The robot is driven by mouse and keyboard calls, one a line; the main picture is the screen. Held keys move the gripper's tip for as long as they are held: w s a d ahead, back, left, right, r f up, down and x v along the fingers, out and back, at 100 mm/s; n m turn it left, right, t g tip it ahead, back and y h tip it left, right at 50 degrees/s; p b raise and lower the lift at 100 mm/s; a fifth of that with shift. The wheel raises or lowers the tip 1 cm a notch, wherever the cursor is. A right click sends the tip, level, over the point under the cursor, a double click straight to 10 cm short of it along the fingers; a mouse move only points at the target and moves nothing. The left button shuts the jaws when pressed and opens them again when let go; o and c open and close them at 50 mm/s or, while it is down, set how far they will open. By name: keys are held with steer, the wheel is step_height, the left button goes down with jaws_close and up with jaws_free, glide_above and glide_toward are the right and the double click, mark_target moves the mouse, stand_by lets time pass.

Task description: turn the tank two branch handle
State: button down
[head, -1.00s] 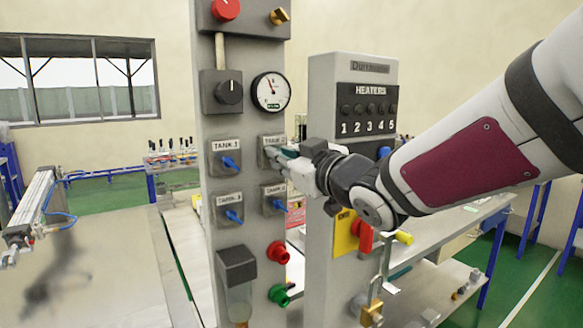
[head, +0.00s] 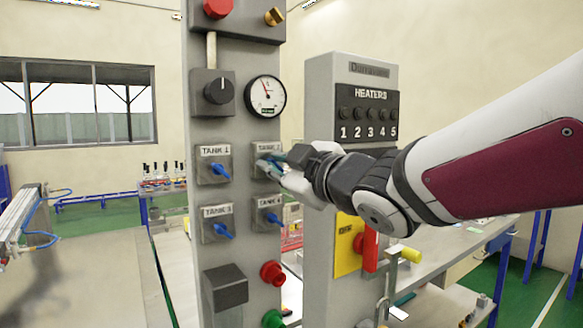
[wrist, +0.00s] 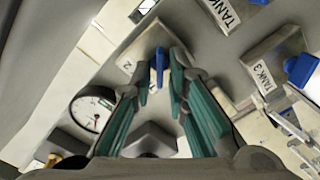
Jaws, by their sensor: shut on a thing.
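The tank two branch handle is a small blue lever (wrist: 158,66) on a grey plate (head: 266,147) labelled TANK 2, at the upper right of the grey panel's group of tank plates. In the wrist view the lever stands between the teal-padded fingers of my gripper (wrist: 165,82). My gripper (head: 270,168) is shut on it. In the head view the fingers cover most of the lever and part of its plate.
Tank 1 (head: 219,170), Tank 3 (head: 222,230) and Tank 4 (head: 273,217) handles sit close by. A pressure gauge (head: 265,96) is just above. The heaters column (head: 345,75) stands close on the right, behind my wrist.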

steer(key=c, duration=1.8)
jaws_free()
steer(key=shift+s, duration=0.1)
steer(key=v, duration=1.1)
steer(key=shift+s+d, duration=0.25)
steer(key=shift+s, duration=0.05)
